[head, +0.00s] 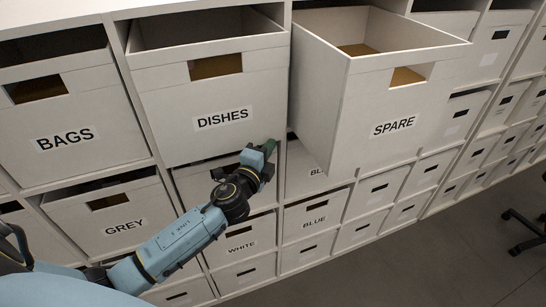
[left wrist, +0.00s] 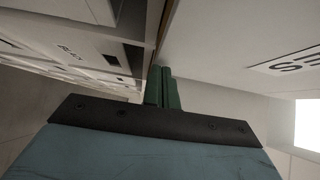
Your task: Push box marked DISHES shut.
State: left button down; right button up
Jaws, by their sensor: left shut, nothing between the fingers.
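My right gripper is not in view.
The box marked SPARE (head: 340,110) is pulled far out to the right of DISHES. The box marked BAGS (head: 105,105) is to the left. Boxes marked GREY (head: 150,215), WHITE (head: 262,222) and BLUE (head: 333,208) are below. Open floor (head: 450,265) lies at the lower right.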

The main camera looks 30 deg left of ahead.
pick_arm(q)
jog(key=shift+w+a, duration=0.5)
jog(key=shift+a, duration=0.2)
